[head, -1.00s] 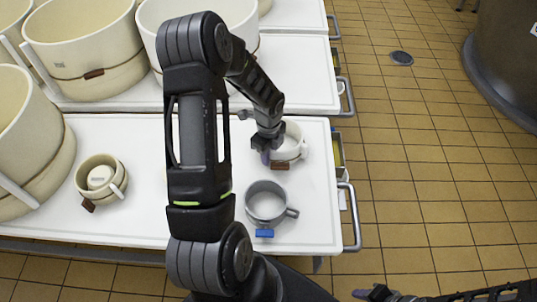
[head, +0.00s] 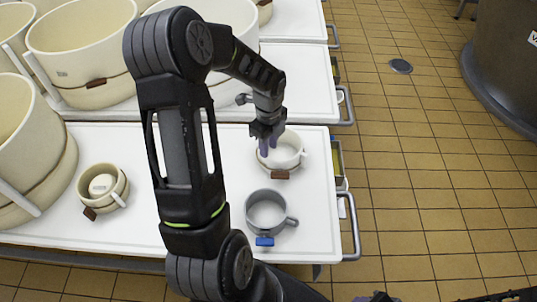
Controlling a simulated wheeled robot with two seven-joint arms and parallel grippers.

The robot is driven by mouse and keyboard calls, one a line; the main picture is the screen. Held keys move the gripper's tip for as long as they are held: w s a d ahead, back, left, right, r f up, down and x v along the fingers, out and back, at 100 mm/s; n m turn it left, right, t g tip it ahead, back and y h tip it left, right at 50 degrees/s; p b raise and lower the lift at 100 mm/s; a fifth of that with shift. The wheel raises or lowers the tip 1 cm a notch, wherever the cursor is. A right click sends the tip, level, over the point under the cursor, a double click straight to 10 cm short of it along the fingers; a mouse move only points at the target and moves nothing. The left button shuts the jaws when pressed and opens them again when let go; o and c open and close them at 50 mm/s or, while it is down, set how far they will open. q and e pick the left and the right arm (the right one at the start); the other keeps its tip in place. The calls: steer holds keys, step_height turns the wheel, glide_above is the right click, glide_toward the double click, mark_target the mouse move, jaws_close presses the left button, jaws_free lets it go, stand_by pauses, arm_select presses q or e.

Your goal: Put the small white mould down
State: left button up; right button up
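The small white mould (head: 288,150) stands upright on the white table top (head: 318,205), near its right end. My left gripper (head: 268,146) is just above the mould's left rim.
A grey mould (head: 267,212) with a blue tag stands in front of the white one. A small cream mould (head: 103,187) with a brown tag is further left. Large cream vats (head: 82,45) crowd the left and back. A metal rail (head: 353,225) runs along the table's right end.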

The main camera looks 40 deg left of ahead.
arm_select(q)
steer(key=shift+r, duration=1.25)
steer(key=shift+s+d+f, duration=0.1)
